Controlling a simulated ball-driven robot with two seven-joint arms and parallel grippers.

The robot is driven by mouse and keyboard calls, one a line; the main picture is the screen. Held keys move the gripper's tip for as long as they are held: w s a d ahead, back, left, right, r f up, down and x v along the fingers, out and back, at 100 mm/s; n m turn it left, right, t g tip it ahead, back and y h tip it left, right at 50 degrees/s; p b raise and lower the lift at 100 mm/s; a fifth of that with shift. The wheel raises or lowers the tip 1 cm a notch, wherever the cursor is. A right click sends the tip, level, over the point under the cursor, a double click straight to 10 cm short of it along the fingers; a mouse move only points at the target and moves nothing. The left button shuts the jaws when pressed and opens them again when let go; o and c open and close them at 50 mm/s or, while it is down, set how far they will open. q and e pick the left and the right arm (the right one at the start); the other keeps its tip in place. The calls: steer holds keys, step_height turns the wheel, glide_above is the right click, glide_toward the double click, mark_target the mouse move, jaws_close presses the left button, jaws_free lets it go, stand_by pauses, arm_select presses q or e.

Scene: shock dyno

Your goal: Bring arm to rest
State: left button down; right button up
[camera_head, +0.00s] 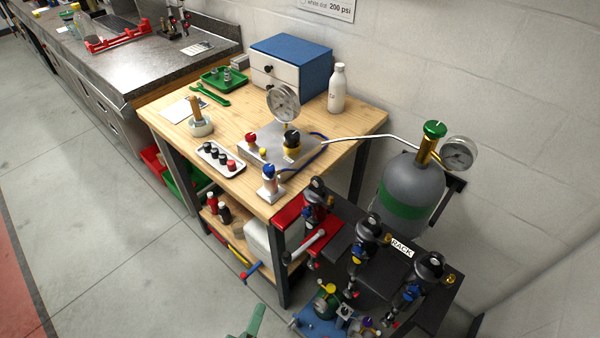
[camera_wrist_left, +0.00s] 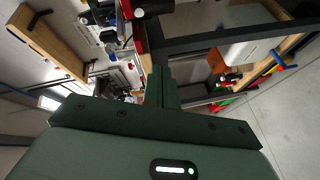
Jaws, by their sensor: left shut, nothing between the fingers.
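My left gripper (camera_head: 253,320) shows only as a green tip at the bottom edge of the head view, over bare floor in front of the wooden bench (camera_head: 340,125). In the left wrist view its green fingers (camera_wrist_left: 161,88) are together with nothing between them. The green gripper body fills the bottom of that view. The rest of my left arm is out of the head view. My right gripper is in neither view.
Black shock absorbers stand on a dark rack (camera_head: 378,238) right of my left gripper. A grey gas cylinder (camera_head: 411,185) stands behind it. The bench holds a gauge block (camera_head: 270,147) and a blue drawer cabinet (camera_head: 290,60). The grey floor (camera_head: 110,235) at left is clear.

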arm_select(q)
steer(key=s+a+f+m+g, duration=0.2)
steer(key=f+m+g, duration=0.15)
steer(key=f, duration=0.35)
steer(key=s+a+f+m+g, duration=0.2)
steer(key=s+f+m, duration=0.15)
steer(key=f, duration=0.45)
steer(key=s+a+f+m+g+y, duration=0.1)
steer(key=s+a+f+m+g, duration=0.1)
steer(key=s+f, duration=0.3)
steer(key=s+a+f+m+g+y, duration=0.1)
steer(key=s+a+f+m+g, duration=0.2)
steer(key=s, duration=0.6)
steer(key=s+a+f+m+g+y+b, duration=0.1)
steer(key=s+a+f+m+g, duration=0.2)
steer(key=s+f, duration=0.4)
steer(key=shift+a+g, duration=0.85)
steer(key=shift+a, duration=0.4)
